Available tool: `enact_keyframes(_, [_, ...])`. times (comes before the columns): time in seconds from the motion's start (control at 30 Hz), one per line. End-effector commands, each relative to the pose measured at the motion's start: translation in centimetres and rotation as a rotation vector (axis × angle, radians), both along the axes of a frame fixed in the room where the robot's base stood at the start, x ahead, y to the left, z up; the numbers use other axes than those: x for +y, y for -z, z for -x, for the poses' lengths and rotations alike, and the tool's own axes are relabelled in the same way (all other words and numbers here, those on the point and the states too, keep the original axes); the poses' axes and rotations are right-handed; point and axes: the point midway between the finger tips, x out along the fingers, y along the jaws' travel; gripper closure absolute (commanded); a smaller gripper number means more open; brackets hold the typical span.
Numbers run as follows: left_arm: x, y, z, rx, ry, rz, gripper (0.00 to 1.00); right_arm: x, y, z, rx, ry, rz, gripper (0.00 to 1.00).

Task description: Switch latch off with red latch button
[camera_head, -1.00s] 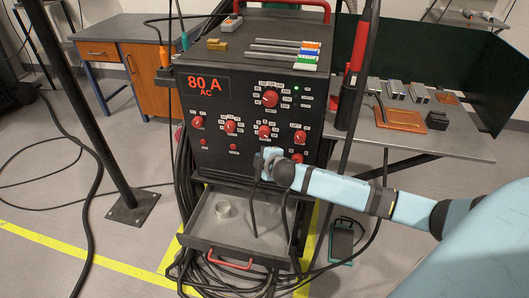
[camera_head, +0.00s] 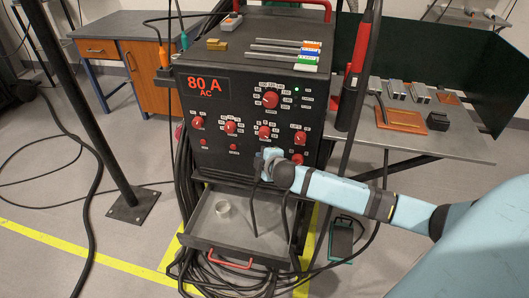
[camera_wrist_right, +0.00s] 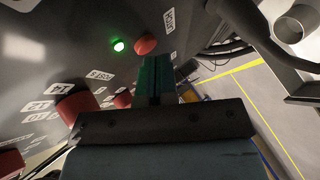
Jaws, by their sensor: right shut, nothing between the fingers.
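The black welding machine (camera_head: 253,120) has a front panel with several red knobs and small red buttons. In the right wrist view a red button (camera_wrist_right: 146,44) sits on the panel beside a lit green lamp (camera_wrist_right: 118,45), with a white label too blurred to read surely. My right gripper (camera_head: 266,160) is at the lower front of the panel, and it hides part of that area in the head view. In the right wrist view its shut green fingers (camera_wrist_right: 157,72) are empty and point toward the red button; I cannot tell whether they touch it. My left gripper does not show.
Cables hang around the machine. A workbench (camera_head: 460,147) with metal parts stands to the right. A dark pole (camera_head: 85,115) stands to the left.

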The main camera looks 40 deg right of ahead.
Motion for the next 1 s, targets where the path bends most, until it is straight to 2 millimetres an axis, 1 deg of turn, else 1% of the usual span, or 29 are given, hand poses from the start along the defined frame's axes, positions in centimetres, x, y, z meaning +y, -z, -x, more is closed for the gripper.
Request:
enact_keyframes(0.03, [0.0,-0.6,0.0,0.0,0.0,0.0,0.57,0.5,-0.3,0.4,0.002,0.0,-0.004,1.0])
enact_keyframes(0.43, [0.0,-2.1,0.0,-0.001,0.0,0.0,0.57,3.9,0.1,3.2,0.007,-0.002,-0.014,1.0])
enact_keyframes(0.6, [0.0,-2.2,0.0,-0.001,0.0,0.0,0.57,4.3,0.3,3.5,0.006,-0.001,-0.013,1.0])
enact_keyframes(1.0, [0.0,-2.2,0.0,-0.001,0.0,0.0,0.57,4.3,0.3,3.6,0.008,-0.001,-0.014,1.0])
